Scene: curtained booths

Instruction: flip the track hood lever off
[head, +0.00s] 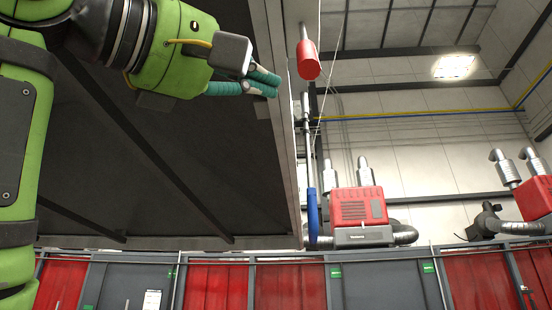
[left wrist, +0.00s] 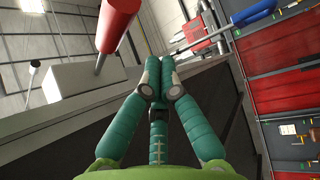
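A red cylindrical handle (head: 308,60) on a short metal rod is beside the right edge of the large dark hood (head: 170,150). A blue handle (head: 312,215) on a long thin rod hangs lower along the same edge. I cannot tell for sure which one is the track hood lever. My left gripper (head: 268,82) has teal fingers drawn together, with nothing visible between them, left of and slightly below the red handle and apart from it. In the left wrist view the red handle (left wrist: 118,22) is left of the fingertips and the blue handle (left wrist: 255,12) is upper right. My right gripper is not in view.
The hood's broad dark underside and metal edge lie close to my left arm. Red machines (head: 357,207) with silver ducts stand behind at the right. Red curtains (head: 283,285) and grey doors line the bottom. Open space lies right of the red handle.

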